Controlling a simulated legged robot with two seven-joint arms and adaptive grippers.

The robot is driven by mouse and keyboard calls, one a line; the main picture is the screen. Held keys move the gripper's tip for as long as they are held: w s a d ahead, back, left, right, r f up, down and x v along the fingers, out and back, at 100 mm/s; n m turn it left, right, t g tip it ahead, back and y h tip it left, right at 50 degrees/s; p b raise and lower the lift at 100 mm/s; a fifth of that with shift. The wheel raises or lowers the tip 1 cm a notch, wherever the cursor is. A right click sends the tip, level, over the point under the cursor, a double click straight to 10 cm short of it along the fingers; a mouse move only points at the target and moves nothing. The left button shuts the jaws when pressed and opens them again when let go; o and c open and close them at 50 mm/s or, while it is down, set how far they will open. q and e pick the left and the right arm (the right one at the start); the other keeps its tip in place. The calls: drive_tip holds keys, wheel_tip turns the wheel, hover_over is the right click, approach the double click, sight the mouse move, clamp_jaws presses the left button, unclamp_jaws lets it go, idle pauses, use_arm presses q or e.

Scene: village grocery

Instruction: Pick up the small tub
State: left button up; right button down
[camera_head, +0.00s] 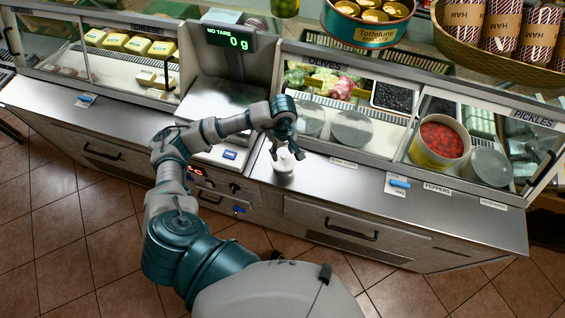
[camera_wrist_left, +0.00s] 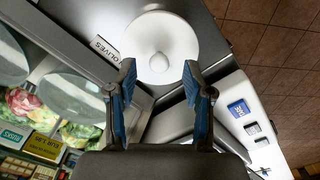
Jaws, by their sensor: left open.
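The small tub (camera_head: 283,166) is white and stands on the steel counter, just right of the scale. In the left wrist view it shows from above as a round white lid with a knob (camera_wrist_left: 158,62) at its middle. My left gripper (camera_head: 287,152) is open, pointing down right over the tub. In the left wrist view its two fingertips (camera_wrist_left: 158,72) are apart, one on either side near the knob. I cannot tell whether they touch it. The fingers partly hide the tub's top in the head view. My right gripper does not show.
The scale (camera_head: 215,105), reading 0 g, stands left of the tub. A tub of red peppers (camera_head: 440,142) is at the right. A blue-marked card (camera_head: 398,184) lies on the counter, clear between.

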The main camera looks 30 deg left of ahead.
use_arm(q)
drive_tip(key=shift+d+f, duration=0.25)
drive_tip(key=shift+f, duration=0.8)
drive_tip(key=shift+c, duration=0.2)
drive_tip(key=shift+a, duration=0.1)
clamp_jaws()
drive_tip(key=shift+r, duration=0.15)
